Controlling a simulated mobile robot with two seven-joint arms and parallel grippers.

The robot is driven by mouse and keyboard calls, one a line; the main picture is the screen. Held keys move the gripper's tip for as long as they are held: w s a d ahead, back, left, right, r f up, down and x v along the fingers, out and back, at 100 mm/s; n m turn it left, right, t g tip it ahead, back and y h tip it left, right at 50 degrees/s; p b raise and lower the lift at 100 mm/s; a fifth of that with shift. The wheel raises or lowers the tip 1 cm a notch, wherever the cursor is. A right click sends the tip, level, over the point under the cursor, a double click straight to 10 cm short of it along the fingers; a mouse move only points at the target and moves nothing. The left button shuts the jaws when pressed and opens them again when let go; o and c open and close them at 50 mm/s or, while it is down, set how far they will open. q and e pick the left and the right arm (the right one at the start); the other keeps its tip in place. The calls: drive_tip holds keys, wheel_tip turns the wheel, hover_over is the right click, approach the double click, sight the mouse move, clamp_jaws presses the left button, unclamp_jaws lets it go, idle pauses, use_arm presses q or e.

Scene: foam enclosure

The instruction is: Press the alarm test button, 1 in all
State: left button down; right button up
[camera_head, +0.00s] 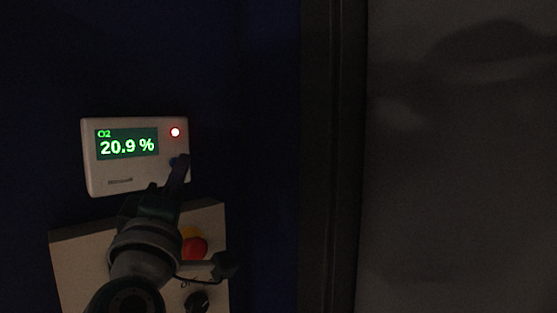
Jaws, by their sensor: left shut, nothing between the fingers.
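A white O2 monitor (135,182) is mounted on the dark blue wall, with a green display reading 20.9 %. A lit red light (175,132) is at its upper right. A blue button (173,161) shows in part below the light, at the fingertips of my left gripper (181,164). The gripper is shut and empty, and its fingers cover part of the button. I cannot tell whether the fingertips touch the button. My right gripper is not in view.
Below the monitor is a pale control box (78,262) with a red button (194,248) on a yellow base and a black knob (196,301), partly behind my left arm. A dark vertical frame (333,150) and a grey panel (460,200) stand to the right.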

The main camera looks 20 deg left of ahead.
use_arm(q)
drive_tip(key=shift+s+d+p, duration=0.2)
drive_tip(key=shift+s+d, duration=0.1)
drive_tip(key=shift+d, duration=0.5)
drive_tip(key=shift+s+d+p, duration=0.15)
drive_tip(key=shift+s+d, duration=0.2)
drive_tip(key=shift+d, duration=0.4)
drive_tip(key=shift+s+d+p, duration=0.2)
drive_tip(key=shift+s+d, duration=0.1)
drive_tip(key=shift+d, duration=0.5)
